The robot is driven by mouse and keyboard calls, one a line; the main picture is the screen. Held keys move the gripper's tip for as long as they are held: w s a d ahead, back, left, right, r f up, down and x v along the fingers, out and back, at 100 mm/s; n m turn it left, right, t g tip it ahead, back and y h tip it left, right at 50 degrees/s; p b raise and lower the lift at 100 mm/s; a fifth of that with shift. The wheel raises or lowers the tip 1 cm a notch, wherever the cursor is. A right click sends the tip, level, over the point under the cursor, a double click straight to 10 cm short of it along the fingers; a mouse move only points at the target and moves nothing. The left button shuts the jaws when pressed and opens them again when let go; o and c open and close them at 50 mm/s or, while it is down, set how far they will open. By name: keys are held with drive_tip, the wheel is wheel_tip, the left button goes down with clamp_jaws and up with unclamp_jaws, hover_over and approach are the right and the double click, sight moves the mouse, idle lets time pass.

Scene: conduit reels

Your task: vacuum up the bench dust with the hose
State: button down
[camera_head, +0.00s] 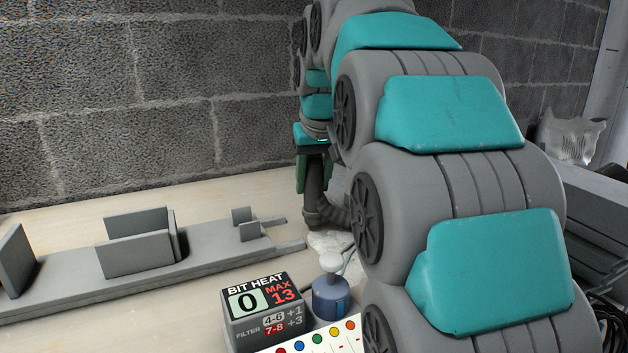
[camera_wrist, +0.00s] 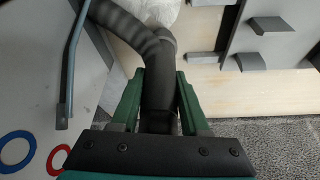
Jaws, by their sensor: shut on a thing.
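My gripper (camera_head: 314,172) points down at the bench beside the wall, partly hidden behind my arm. Its green fingers, also in the wrist view (camera_wrist: 160,88), are shut on the dark grey hose (camera_wrist: 157,100). In the head view the hose (camera_head: 318,195) hangs upright below the fingers and bends to the right near the bench. A whitish patch, apparently the bench dust (camera_head: 328,241), lies just below the hose. It also shows at the top of the wrist view (camera_wrist: 158,10), partly covered by the hose. I cannot tell whether the hose touches it.
A grey fixture with upright plates (camera_head: 140,252) lies along the bench at left. A "BIT HEAT" box (camera_head: 255,308) reading 0, max 13, a blue bottle (camera_head: 330,298) and a card with coloured dots (camera_head: 318,340) stand in front. A block wall (camera_head: 120,100) closes the back.

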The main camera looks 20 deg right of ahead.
sight(312, 159)
drive_tip(key=shift+r, duration=0.1)
drive_tip(key=shift+r+p, duration=1.6)
drive_tip(key=shift+r, duration=1.35)
